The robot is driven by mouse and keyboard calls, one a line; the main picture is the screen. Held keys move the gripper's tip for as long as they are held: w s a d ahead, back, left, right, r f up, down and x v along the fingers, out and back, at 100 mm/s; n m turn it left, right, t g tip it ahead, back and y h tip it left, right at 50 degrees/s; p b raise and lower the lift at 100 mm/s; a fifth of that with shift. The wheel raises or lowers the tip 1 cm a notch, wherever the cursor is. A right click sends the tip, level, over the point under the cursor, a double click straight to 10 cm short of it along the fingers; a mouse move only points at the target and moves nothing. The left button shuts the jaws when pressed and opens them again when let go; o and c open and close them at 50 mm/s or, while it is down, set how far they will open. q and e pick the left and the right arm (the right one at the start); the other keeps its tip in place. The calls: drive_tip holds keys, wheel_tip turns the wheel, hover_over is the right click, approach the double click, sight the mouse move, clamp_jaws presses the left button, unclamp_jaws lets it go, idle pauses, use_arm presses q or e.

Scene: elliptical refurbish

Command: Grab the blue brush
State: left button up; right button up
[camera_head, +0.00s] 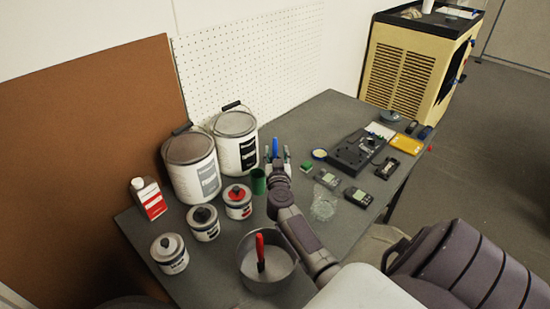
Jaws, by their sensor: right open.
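The blue brush (275,146) shows as a small upright blue handle near the back of the grey table, to the right of the large paint cans. My right gripper (277,155) is open at the brush, with a fingertip showing on each side of the blue handle. I cannot tell whether the fingers touch it. The lower part of the brush is hidden behind my gripper. My left gripper is not in view.
A green cup (258,182) stands close left of my gripper. Paint cans (194,176) crowd the table's left. A metal pot (248,266) with a red-handled tool (260,250) stands in front. A clear glass (323,207) and handheld devices (358,196) lie right.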

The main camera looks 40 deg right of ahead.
sight(275, 145)
drive_tip(key=b+x, duration=0.1)
drive_tip(key=x, duration=0.3)
drive_tip(key=shift+w+d+r, duration=0.1)
drive_tip(key=shift+w+r, duration=0.1)
drive_tip(key=shift+w, duration=0.15)
drive_tip(key=shift+r, duration=0.1)
drive_tip(key=shift+c, duration=0.2)
clamp_jaws()
